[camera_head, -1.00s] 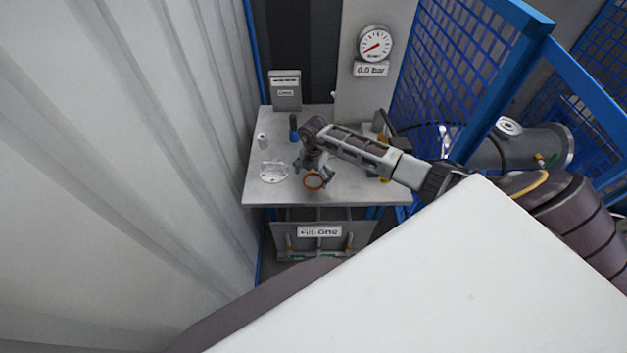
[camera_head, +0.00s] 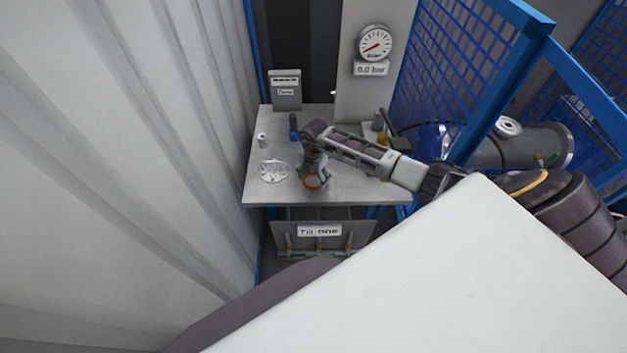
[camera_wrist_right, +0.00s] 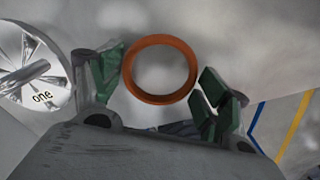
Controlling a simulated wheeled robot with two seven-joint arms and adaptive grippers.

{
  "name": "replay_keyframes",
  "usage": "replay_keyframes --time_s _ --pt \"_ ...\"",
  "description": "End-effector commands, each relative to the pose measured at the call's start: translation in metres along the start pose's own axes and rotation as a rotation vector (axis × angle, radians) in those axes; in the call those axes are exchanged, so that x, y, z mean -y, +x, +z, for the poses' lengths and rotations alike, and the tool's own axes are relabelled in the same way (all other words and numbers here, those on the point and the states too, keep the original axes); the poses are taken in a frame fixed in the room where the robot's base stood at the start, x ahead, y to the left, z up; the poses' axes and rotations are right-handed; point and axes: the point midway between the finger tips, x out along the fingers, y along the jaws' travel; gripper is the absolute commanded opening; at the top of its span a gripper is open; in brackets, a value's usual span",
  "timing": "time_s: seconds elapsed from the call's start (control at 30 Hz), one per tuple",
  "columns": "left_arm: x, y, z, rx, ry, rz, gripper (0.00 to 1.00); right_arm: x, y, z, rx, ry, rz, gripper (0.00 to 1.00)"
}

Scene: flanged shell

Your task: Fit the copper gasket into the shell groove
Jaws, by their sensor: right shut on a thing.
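The copper gasket (camera_head: 312,188) is an orange-brown ring near the front edge of the grey table. My right gripper (camera_head: 315,180) points down at it and is shut on it. In the right wrist view the gasket (camera_wrist_right: 160,41) sits between the two green-padded fingers of the gripper (camera_wrist_right: 160,85), its opening facing the camera. Whether it touches the tabletop I cannot tell. A grey horizontal cylinder with a flanged end (camera_head: 565,146) lies at the right, behind the blue mesh; it may be the shell. No groove can be made out. My left gripper is not in view.
A small white cylinder (camera_head: 262,140), a blue-topped item (camera_head: 293,127) and a grey labelled box (camera_head: 286,90) stand farther back. Blue mesh fencing (camera_head: 440,70) bounds the right.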

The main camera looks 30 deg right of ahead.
Motion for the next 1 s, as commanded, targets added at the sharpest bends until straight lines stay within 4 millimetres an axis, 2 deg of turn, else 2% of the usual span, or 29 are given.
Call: replay_keyframes --time_s 0.03,0.1,0.57,0.77,1.0 --pt "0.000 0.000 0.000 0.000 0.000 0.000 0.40 0.000 0.000 0.000 0.000 0.000 0.000 0.54" --pt "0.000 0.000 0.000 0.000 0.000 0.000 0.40 0.000 0.000 0.000 0.000 0.000 0.000 0.45" --pt "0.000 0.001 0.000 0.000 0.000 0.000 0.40 -0.001 -0.008 0.001 0.001 0.001 0.002 0.44" --pt "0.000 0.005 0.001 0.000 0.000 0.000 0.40 -0.001 -0.026 0.001 0.003 -0.001 0.003 0.44" --pt "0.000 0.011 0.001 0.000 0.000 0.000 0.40 -0.001 -0.061 0.001 0.002 -0.001 0.005 0.44"
